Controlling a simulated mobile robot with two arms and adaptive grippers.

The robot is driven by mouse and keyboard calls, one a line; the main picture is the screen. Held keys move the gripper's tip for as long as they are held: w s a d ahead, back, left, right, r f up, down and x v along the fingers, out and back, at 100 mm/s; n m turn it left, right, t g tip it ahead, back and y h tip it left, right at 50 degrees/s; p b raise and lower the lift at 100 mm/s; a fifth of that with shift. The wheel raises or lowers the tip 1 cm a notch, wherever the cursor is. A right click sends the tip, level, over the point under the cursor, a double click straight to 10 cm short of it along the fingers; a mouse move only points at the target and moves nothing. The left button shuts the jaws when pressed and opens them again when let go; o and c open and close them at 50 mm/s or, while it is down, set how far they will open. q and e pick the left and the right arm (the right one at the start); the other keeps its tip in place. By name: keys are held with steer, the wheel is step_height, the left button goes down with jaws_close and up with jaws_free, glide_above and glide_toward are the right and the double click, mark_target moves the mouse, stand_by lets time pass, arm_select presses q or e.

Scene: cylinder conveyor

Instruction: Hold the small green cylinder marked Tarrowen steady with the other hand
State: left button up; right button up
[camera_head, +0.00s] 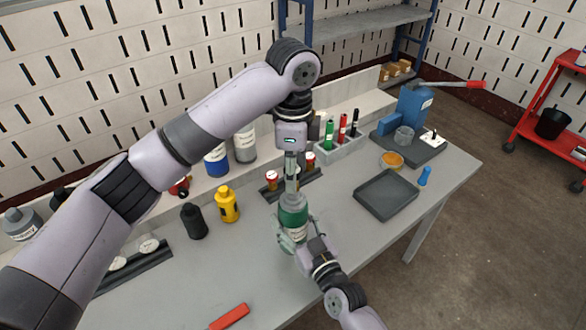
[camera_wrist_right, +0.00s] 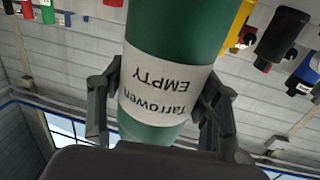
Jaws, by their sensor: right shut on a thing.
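The small green cylinder (camera_head: 292,216) stands upright over the table in the head view, with a white label low on its side. In the right wrist view the green cylinder (camera_wrist_right: 165,95) fills the middle, and its upside-down label reads "Tarrowen EMPTY". My right gripper (camera_head: 294,234) is shut on the cylinder's lower body, with one finger on each side. My left gripper (camera_head: 291,182) points straight down at the cylinder's top; its narrow fingers show edge-on, so their opening and any contact are unclear. The cylinder's base is partly hidden by my right gripper.
A yellow bottle (camera_head: 227,204) and a black bottle (camera_head: 194,221) stand left of the cylinder. A dark empty tray (camera_head: 386,196) lies to the right. A red block (camera_head: 229,317) lies near the front edge. A rack (camera_head: 342,148) with green, red and black cylinders stands behind.

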stand_by(0.4)
arm_select(q)
steer(key=shift+f, duration=1.25)
jaws_close()
steer(key=n, duration=0.5)
steer(key=c, duration=0.5)
jaws_free()
steer(key=shift+n, duration=0.3)
jaws_close()
